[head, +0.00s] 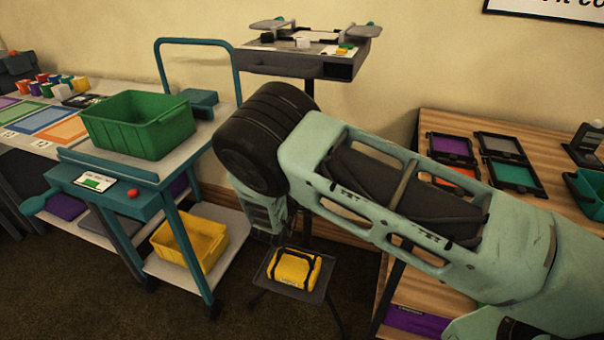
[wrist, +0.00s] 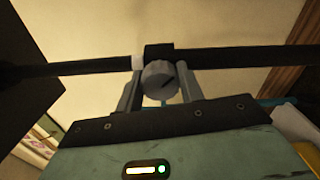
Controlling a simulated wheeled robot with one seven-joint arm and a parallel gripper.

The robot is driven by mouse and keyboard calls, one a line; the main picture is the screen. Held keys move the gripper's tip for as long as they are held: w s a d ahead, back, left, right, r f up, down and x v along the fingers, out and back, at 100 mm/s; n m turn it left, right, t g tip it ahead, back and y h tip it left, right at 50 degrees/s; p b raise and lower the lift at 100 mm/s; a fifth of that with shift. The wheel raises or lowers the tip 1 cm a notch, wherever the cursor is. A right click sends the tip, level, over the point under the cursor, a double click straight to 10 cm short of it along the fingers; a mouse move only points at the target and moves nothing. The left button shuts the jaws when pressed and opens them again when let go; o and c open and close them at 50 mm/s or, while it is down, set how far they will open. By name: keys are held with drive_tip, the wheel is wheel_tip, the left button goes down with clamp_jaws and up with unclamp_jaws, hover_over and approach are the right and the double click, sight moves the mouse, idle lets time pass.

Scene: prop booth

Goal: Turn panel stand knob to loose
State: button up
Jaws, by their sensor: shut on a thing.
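The panel stand's grey round knob (wrist: 158,84) shows in the wrist view, on a black collar (wrist: 160,54) around the stand's dark pole (wrist: 235,57). A dark pointer line on its face slants up to the right. My gripper (wrist: 160,78) is shut on the knob, with one grey finger on each side. In the head view the stand's pole (head: 307,227) runs down from a dark top tray (head: 285,67). My arm covers part of the pole, and the knob is hidden there. No loose or tight marking can be read.
A cart with a green bin (head: 137,125) and a yellow bin (head: 190,243) stands left of the pole. A yellow case (head: 293,268) sits on a low small stand (head: 270,285) below my arm. A wooden table (head: 437,125) with framed panels is at the right.

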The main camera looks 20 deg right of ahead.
idle(0.3)
drive_tip(key=o, duration=1)
drive_tip(key=shift+s+a, duration=0.1)
drive_tip(key=b+v, duration=0.1)
drive_tip(key=v, duration=1.6)
drive_tip(key=shift+s, duration=0.1)
